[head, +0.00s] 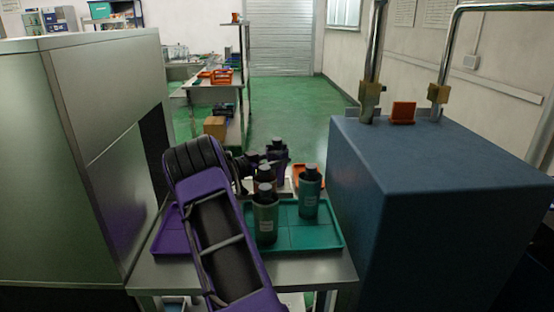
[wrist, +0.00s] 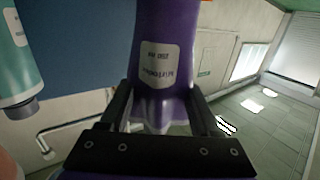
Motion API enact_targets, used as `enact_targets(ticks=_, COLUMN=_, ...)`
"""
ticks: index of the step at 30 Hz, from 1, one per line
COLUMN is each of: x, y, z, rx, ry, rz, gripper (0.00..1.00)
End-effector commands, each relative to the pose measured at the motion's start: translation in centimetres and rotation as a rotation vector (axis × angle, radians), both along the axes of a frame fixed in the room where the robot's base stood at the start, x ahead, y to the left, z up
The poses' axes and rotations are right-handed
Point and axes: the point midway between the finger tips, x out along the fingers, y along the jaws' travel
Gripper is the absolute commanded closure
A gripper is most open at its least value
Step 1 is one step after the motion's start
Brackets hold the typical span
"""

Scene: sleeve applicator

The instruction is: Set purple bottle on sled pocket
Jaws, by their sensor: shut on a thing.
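In the wrist view the purple bottle (wrist: 162,45), with a pale label, stands between the two dark fingers of my gripper (wrist: 160,105). My gripper is shut on it. In the head view my gripper (head: 247,165) is beyond the trays, and the dark purple bottle (head: 277,153) shows small beside it, behind the other bottles. Its lower part is hidden by them. I cannot make out the sled pocket clearly in either view.
A teal tray (head: 325,236) bears a teal bottle (head: 309,197) and a dark green bottle (head: 265,220), with a brown bottle (head: 265,174) behind. A purple tray (head: 170,238) is left, an orange tray (head: 313,182) behind. A blue cabinet (head: 450,200) and metal housing (head: 80,170) flank the table.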

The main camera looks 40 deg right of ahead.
Motion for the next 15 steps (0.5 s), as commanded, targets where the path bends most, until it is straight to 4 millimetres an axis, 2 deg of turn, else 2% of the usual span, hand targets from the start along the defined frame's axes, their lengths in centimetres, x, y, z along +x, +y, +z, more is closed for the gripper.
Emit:
enact_targets(ticks=4, x=0.00, y=-0.02, z=-0.35, rx=-0.001, ry=0.000, rz=0.000, gripper=1.00)
enact_targets(ticks=5, x=0.00, y=0.00, z=-0.38, rx=0.000, ry=0.001, rz=0.000, gripper=0.33)
enact_targets(ticks=6, x=0.00, y=0.01, z=-0.34, rx=0.000, ry=0.000, rz=0.000, gripper=0.26)
enact_targets(ticks=9, x=-0.01, y=0.01, z=-0.35, rx=0.000, ry=0.001, rz=0.000, gripper=0.08)
enact_targets(ticks=15, x=-0.01, y=0.01, z=-0.35, rx=0.000, ry=0.001, rz=0.000, gripper=0.07)
